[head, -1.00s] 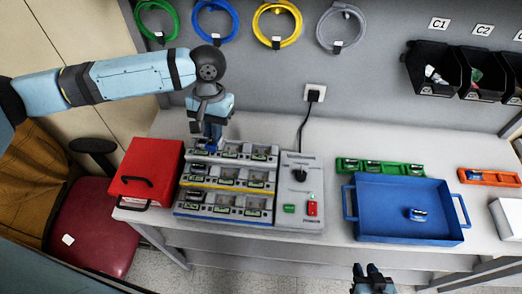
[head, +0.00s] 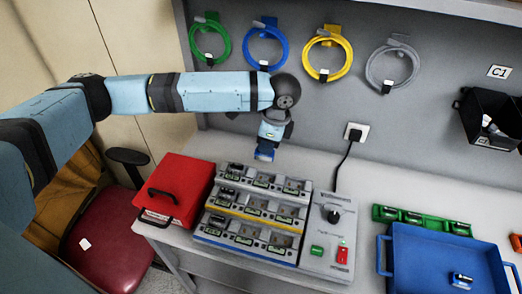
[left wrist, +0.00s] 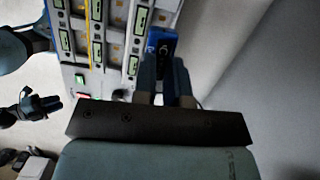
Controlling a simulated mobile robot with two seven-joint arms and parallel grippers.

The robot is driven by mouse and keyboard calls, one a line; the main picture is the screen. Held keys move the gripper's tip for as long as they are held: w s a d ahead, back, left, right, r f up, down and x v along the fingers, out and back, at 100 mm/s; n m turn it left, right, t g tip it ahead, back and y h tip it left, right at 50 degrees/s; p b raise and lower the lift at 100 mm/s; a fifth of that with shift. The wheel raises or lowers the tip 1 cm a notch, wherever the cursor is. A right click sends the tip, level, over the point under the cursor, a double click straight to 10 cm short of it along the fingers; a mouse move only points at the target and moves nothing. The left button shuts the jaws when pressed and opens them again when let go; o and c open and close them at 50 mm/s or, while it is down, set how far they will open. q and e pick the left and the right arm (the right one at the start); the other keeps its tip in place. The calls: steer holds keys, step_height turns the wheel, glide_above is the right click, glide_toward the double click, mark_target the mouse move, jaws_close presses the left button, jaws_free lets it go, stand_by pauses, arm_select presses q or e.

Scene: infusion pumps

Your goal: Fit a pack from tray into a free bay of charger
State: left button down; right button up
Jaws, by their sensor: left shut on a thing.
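The pack looks clear of the bays. In the left wrist view the blue pack (left wrist: 166,42) shows between the fingers of the left gripper (left wrist: 165,65), beside the charger's edge row. The charger has three stepped rows of bays with small green-lit displays. Another pack (head: 461,280) lies in the blue tray (head: 398,262) at the right. My right gripper (left wrist: 54,103) shows only in the left wrist view, apart from everything and seemingly open.
A red box (head: 180,188) stands close to the charger's left side. A control panel with a black knob (head: 333,213) and red switch (head: 342,256) adjoins its right side. A green rack (head: 422,220) lies behind the tray. Cable coils hang on the wall behind my left arm.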

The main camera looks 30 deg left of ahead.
mark_target(267, 158)
arm_select(q)
steer(key=shift+w+f+m, duration=0.15)
steer(key=shift+w+m, duration=0.1)
steer(key=shift+m, duration=0.25)
steer(key=shift+f+b, duration=0.15)
steer(key=shift+b, duration=0.2)
steer(key=b+x, duration=0.2)
steer(key=b, duration=0.1)
steer(key=shift+d+f, duration=0.25)
steer(key=shift+f, duration=0.2)
steer(key=b+x, duration=0.2)
steer(key=b, duration=0.1)
steer(key=shift+d+f, duration=0.2)
steer(key=shift+f, duration=0.2)
steer(key=shift+d+p+x, duration=0.25)
steer(key=shift+p+x, duration=0.1)
steer(key=shift+x, duration=0.75)
steer(key=shift+w+f, duration=0.15)
steer(key=shift+f, duration=0.4)
steer(key=shift+f+p, duration=0.2)
steer(key=shift+p, duration=0.3)
